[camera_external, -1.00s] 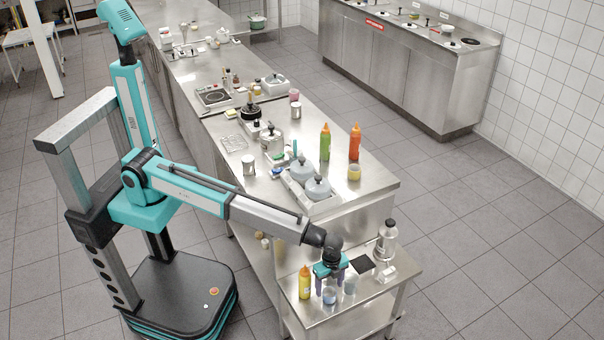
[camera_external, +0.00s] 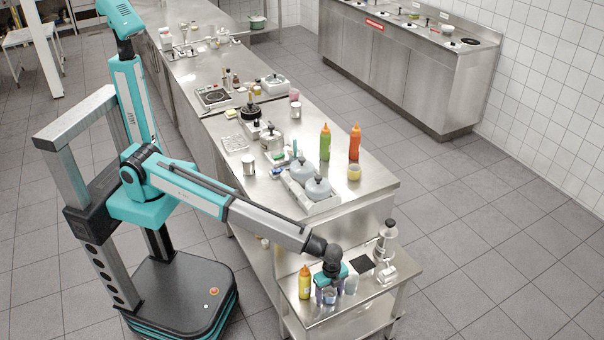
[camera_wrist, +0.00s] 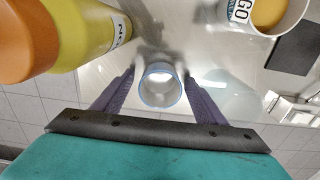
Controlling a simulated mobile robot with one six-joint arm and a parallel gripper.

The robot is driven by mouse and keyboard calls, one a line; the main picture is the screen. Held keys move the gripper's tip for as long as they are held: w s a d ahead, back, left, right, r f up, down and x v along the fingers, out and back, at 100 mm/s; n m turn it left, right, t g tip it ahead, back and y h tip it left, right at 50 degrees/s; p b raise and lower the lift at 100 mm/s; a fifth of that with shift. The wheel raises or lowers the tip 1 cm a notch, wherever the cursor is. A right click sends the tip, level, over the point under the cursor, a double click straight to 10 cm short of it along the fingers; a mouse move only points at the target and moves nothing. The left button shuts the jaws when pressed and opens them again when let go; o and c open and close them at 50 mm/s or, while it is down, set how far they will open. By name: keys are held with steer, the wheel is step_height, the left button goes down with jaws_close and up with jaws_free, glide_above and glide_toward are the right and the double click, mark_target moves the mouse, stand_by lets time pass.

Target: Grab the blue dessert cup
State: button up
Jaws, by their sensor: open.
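The blue dessert cup (camera_wrist: 161,104) is a small clear cup with a blue rim, seen from above in the wrist view. It stands on the low steel side table (camera_external: 325,320). My gripper (camera_wrist: 160,82) is open, with its purple fingers on either side of the cup and small gaps to it. In the external view the cup (camera_external: 329,296) is partly hidden by my gripper (camera_external: 329,290), which is low over the table.
A yellow bottle with an orange cap (camera_external: 305,283) stands close on the left. The front of the table is clear.

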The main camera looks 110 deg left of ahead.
steer(key=shift+c, duration=0.4)
steer(key=c, duration=1.1)
steer(key=shift+r, duration=0.1)
step_height(320, 180, up, 10)
steer(key=b, duration=0.2)
stand_by(0.5)
